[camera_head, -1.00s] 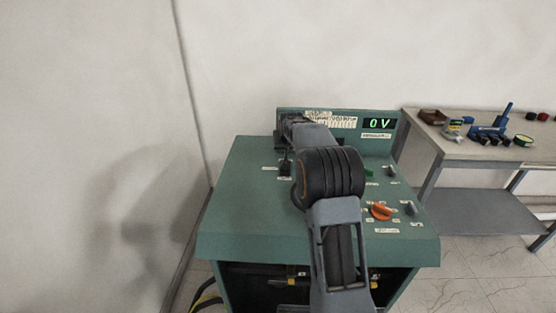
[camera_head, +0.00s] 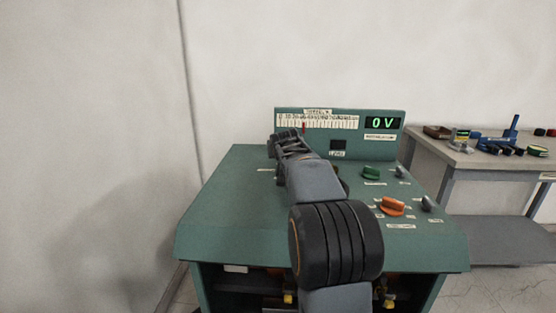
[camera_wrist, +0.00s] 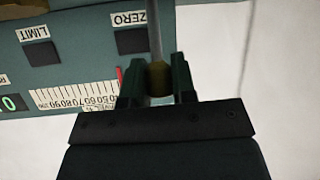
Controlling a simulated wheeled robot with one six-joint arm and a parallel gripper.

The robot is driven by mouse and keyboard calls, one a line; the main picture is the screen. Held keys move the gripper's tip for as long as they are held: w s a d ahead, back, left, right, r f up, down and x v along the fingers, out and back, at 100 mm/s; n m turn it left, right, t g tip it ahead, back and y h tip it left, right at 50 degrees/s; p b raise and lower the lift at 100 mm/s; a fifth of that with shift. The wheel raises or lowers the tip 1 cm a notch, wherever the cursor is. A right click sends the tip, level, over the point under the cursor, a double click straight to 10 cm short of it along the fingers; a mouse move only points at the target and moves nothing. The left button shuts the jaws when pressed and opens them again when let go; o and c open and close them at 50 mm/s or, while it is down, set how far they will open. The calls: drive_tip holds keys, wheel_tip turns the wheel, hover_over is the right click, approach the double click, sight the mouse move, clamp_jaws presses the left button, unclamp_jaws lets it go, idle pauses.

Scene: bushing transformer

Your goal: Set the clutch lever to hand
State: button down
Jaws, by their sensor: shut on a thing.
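My gripper (camera_wrist: 157,82) shows in the wrist view with its two dark green fingers shut around a brownish knob (camera_wrist: 158,77) on a thin grey rod, which I take to be the clutch lever (camera_wrist: 155,35). The wrist view is upside down to the panel. In the head view my gripper (camera_head: 283,140) is at the left rear of the green console top (camera_head: 225,215). The knob and rod cannot be made out there, and my arm covers the middle of the console. I cannot read any label for the lever's positions.
The console's back panel carries a scale (camera_head: 317,122) and a green 0 V display (camera_head: 383,123). ZERO (camera_wrist: 130,40) and LIMIT (camera_wrist: 41,52) windows look dark. Green (camera_head: 371,173) and orange (camera_head: 392,206) knobs stand at the right. A side table (camera_head: 462,158) with tools stands beyond.

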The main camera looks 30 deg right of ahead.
drive_tip(key=shift+f, duration=0.1)
idle(0.4)
drive_tip(key=c, duration=0.9)
unclamp_jaws()
drive_tip(key=shift+c, duration=0.2)
drive_tip(key=shift+r, duration=0.55)
wheel_tip(320, 180, up, 3)
drive_tip(key=shift+s+a+f+p, duration=0.1)
drive_tip(key=shift+p, duration=0.45)
drive_tip(key=d+r+v, duration=0.1)
drive_tip(key=v, duration=1.5)
drive_tip(key=shift+d+r+p, duration=0.25)
drive_tip(key=shift+r+p, duration=0.05)
drive_tip(key=shift+r, duration=0.2)
